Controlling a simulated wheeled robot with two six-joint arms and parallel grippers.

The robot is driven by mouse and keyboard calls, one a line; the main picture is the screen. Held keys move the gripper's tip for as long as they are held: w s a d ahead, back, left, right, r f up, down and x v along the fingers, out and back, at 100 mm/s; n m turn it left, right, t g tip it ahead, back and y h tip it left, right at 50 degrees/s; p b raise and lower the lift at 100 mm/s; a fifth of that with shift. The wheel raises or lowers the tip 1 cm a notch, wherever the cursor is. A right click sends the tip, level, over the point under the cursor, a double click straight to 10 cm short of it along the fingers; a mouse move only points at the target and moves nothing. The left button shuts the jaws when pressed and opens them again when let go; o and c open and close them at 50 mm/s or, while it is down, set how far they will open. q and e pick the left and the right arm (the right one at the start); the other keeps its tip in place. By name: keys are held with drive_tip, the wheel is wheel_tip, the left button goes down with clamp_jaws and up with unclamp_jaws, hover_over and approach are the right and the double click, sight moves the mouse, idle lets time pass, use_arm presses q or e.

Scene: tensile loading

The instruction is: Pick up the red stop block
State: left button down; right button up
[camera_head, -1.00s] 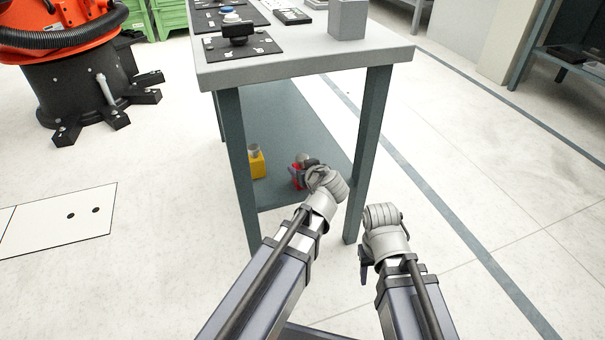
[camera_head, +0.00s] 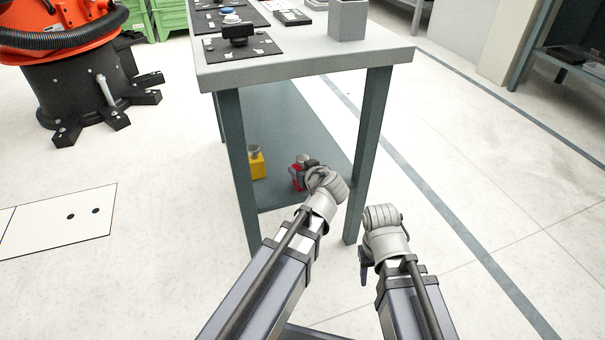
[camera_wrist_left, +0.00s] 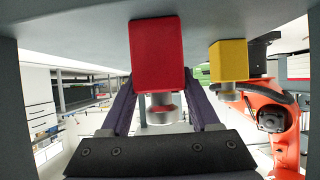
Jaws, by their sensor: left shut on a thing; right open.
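The red stop block (camera_head: 297,178) is at the lower shelf of the table, with a grey round knob on top. My left gripper (camera_head: 308,173) is at the block and partly hides it. In the left wrist view the red block (camera_wrist_left: 157,52) appears upside down under the shelf surface, with its grey knob between my left fingers (camera_wrist_left: 160,95). The left gripper is shut on the block; the exact contact is partly hidden. Whether the block touches the shelf is hard to tell. My right gripper (camera_head: 364,268) is open and empty, outside the table's right front leg.
A yellow block (camera_head: 257,166) with a grey knob stands left of the red one on the shelf (camera_head: 290,125). Table legs (camera_head: 368,150) flank the shelf, and the tabletop (camera_head: 300,64) is above. Floor to the right is clear.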

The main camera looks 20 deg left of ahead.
use_arm(q)
drive_tip(key=shift+r, duration=0.15)
wheel_tip(320, 180, up, 10)
drive_tip(key=p, duration=1)
drive_tip(key=shift+f, duration=0.2)
